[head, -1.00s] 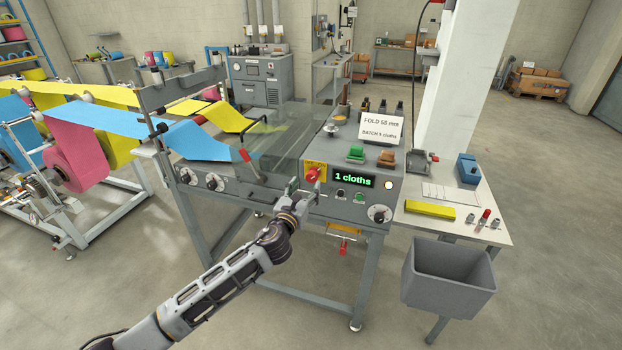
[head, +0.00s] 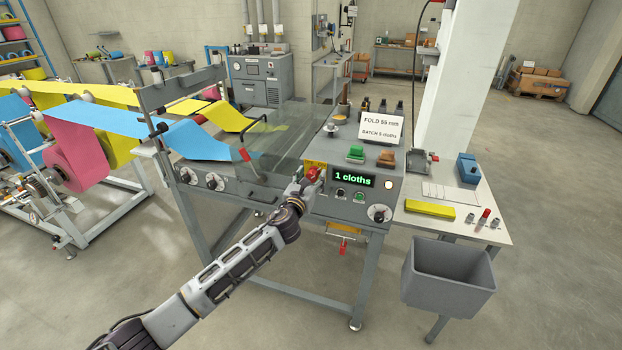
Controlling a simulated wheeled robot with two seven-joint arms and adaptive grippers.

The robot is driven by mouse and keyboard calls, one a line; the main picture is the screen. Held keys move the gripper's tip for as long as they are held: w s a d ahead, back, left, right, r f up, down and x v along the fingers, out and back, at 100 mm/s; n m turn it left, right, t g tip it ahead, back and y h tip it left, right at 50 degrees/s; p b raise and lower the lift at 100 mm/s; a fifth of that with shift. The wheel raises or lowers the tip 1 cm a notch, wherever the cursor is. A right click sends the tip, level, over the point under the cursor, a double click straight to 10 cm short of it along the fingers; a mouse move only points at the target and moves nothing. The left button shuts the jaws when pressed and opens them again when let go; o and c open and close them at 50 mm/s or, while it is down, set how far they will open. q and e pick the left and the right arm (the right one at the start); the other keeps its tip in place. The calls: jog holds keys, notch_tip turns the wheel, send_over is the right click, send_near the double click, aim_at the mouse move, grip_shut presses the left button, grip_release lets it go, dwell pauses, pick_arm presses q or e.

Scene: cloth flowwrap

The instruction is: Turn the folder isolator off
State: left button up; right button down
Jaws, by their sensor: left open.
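The folder isolator is a red rotary handle (head: 313,174) on a yellow plate (head: 316,164) on the front panel of the grey folder machine (head: 338,208). It sits just left of the green display (head: 354,181), which reads "1 cloths". My left gripper (head: 308,183) is open at the red handle, with its fingers around or right beside it. The gripper hides part of the handle and plate, so I cannot tell whether the fingers touch it or exactly how the handle is turned. My right gripper is not in view.
Knobs and small buttons (head: 359,197) sit close right of the handle. A clear guard (head: 285,135) covers the top left of the folder. A side table (head: 470,232) with a yellow block and a grey bin (head: 447,283) stand to the right. The floor in front is clear.

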pick_arm(q)
jog(key=shift+c, duration=0.5)
jog(key=c, duration=0.9)
jog(key=shift+c, duration=0.2)
jog(key=shift+n, duration=0.3)
jog(key=n, duration=0.8)
jog(key=shift+n, duration=0.3)
jog(key=n, duration=0.4)
jog(key=shift+f+n, duration=0.1)
jog(key=shift+n, duration=0.2)
jog(key=n, duration=0.4)
jog(key=shift+a, duration=0.1)
